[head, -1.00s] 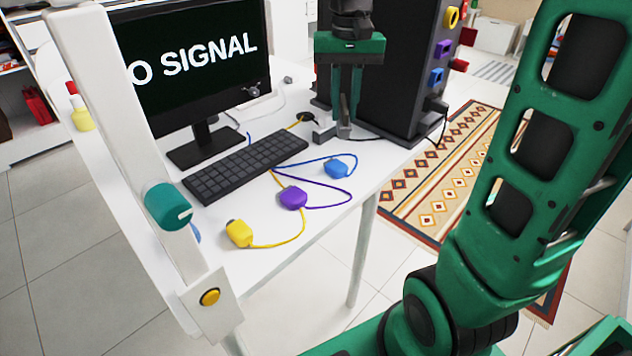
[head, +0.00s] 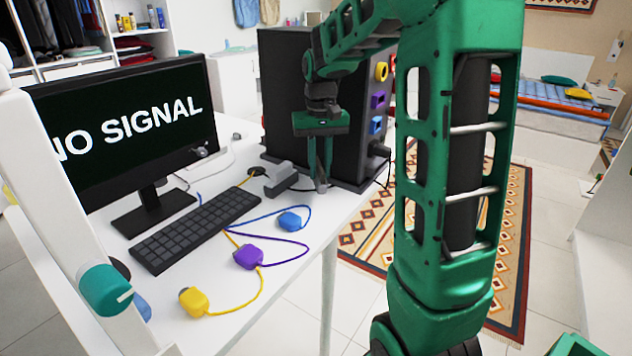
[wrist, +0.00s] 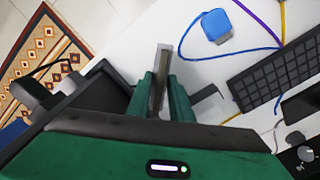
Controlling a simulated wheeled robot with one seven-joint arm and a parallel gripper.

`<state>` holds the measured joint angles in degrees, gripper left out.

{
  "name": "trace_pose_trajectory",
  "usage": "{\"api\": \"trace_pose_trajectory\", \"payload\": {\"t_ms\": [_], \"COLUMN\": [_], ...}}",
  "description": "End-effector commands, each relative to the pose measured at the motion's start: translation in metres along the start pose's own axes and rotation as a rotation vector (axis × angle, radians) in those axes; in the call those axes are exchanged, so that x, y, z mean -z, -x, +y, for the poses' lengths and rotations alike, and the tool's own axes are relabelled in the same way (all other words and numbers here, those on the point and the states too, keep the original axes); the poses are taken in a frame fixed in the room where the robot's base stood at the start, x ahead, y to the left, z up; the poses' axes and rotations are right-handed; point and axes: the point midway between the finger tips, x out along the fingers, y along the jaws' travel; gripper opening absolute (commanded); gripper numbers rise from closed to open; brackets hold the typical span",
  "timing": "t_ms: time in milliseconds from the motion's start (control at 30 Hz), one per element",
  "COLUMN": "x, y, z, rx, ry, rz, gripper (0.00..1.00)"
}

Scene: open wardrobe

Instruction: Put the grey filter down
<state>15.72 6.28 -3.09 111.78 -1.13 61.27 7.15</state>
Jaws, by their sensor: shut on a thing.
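My gripper (head: 320,184) points down over the white desk, in front of the black computer tower. In the wrist view my gripper (wrist: 162,85) is shut on a thin grey piece, the grey filter (wrist: 161,68), seen edge-on between the fingers. In the head view the fingers hide most of it. A grey block (head: 284,180) shows left of the fingertips, and also beside the right finger in the wrist view (wrist: 207,103). I cannot tell if it is part of the filter, or if the filter touches the desk.
The black tower (head: 285,95) stands close behind my gripper. Blue (head: 289,221), purple (head: 247,257) and yellow (head: 193,301) plugs lie with their cables on the front desk. A keyboard (head: 195,229) and a monitor (head: 125,120) are left. The desk's right edge is near.

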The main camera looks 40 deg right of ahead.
Motion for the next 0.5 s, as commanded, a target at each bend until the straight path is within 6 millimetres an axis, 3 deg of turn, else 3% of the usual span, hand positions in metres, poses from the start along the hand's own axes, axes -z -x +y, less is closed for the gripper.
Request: {"api": "trace_pose_trajectory", "payload": {"t_ms": [300, 500], "x": [-0.001, 0.000], "y": [-0.037, -0.039], "z": [0.000, 0.000], "rx": [0.000, 0.000], "ry": [-0.001, -0.001], "rz": [-0.004, -0.001], "gripper": [0.00, 0.00]}}
